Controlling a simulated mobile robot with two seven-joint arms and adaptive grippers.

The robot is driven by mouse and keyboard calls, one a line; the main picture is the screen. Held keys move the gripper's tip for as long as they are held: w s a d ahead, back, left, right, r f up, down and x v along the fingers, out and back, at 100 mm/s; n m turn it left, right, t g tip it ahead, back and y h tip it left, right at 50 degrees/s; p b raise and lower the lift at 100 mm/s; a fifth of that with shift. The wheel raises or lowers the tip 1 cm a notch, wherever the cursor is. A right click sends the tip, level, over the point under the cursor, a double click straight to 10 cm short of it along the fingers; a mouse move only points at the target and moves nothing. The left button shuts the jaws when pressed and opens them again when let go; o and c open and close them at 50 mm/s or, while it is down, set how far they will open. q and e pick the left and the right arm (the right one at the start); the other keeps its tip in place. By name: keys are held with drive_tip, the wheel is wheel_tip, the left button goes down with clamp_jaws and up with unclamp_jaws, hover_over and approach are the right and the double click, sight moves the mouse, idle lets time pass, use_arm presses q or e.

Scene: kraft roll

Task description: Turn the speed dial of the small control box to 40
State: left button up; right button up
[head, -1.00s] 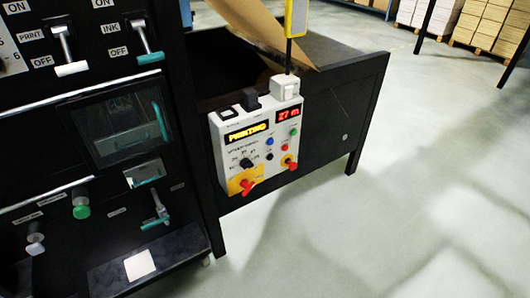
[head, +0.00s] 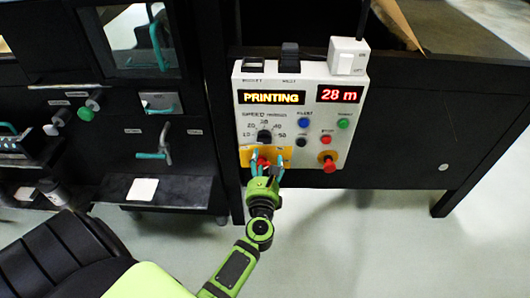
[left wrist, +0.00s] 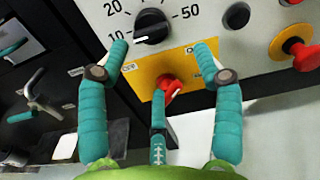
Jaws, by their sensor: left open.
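The small control box (head: 300,110) is a pale panel on the dark machine frame. Its black speed dial (head: 264,136) sits in a ring of numbers; in the left wrist view the dial (left wrist: 152,25) shows at the top, between 10 and 50. A white mark on it lies at its lower left, on the 10 side. My left gripper (head: 264,168) is open just below the dial, its teal fingers spread before the yellow plate (left wrist: 150,65). A red knob (left wrist: 173,86) on that plate is between the fingers; contact cannot be told. My right gripper is not in view.
The box also has an amber PRINTING display (head: 271,97), a red 28 m display (head: 339,94), small coloured buttons and a red stop button (head: 329,165). A machine with levers (head: 160,145) stands at left. Pale floor (head: 370,250) is clear at lower right.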

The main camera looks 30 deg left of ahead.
sight(264, 139)
use_arm(q)
drive_tip(key=shift+n+y, duration=0.3)
drive_tip(key=shift+n, duration=0.4)
drive_tip(key=x, duration=0.6)
drive_tip(key=shift+a+r+p, duration=0.3)
drive_tip(key=shift+a+p, duration=0.05)
drive_tip(key=shift+a, duration=0.1)
drive_tip(key=shift+w+a, duration=0.1)
drive_tip(key=shift+w, duration=0.3)
drive_tip(key=shift+c, duration=0.4)
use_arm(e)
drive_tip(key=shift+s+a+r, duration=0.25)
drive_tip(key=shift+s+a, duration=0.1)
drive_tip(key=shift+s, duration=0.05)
use_arm(q)
drive_tip(key=c, duration=1)
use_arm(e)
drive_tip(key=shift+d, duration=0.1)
